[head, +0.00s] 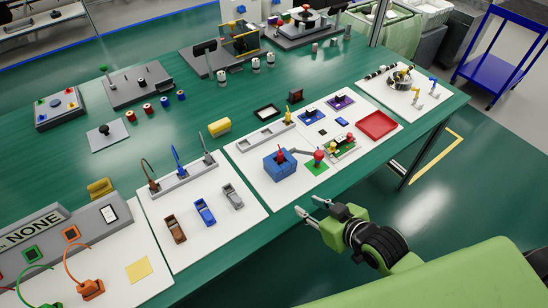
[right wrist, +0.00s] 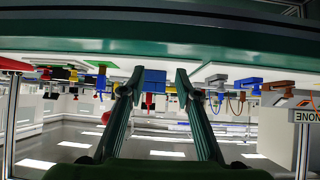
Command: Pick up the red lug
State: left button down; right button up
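A small upright red piece (head: 281,154) stands in a blue block (head: 278,167) on the white board near the table's front edge. A red knob (head: 319,156) stands on a green pad to its right, at the end of a grey lever. I cannot tell for sure which is the red lug. My right gripper (head: 311,206) is open and empty, in front of the board. The upside-down right wrist view shows the blue block (right wrist: 154,80) and red piece (right wrist: 149,101) between the spread fingers (right wrist: 155,90), farther off. My left gripper is out of view.
A red tray (head: 376,125) and small blue parts lie right of the block. Brown, blue and grey clips (head: 205,211) lie on the board to the left. The green table's edge (head: 262,226) runs just beyond my gripper. Floor is open at right.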

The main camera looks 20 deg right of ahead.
aim_at(282, 155)
jog(key=w+d+r+t+y, duration=0.2)
jog(key=w+r+t, duration=0.2)
jog(key=w+r, duration=0.2)
jog(key=x, duration=0.7)
jog(key=shift+w+a+f+p, duration=0.1)
jog(key=shift+w+a+p, duration=0.05)
jog(key=shift+a+p, duration=0.2)
jog(key=x, duration=0.2)
jog(key=p+x, duration=0.1)
jog(key=x, duration=0.1)
jog(key=shift+w+a, duration=0.1)
jog(key=shift+a, duration=0.4)
jog(key=shift+w+a, duration=0.15)
jog(key=shift+w, duration=0.35)
grip_shut()
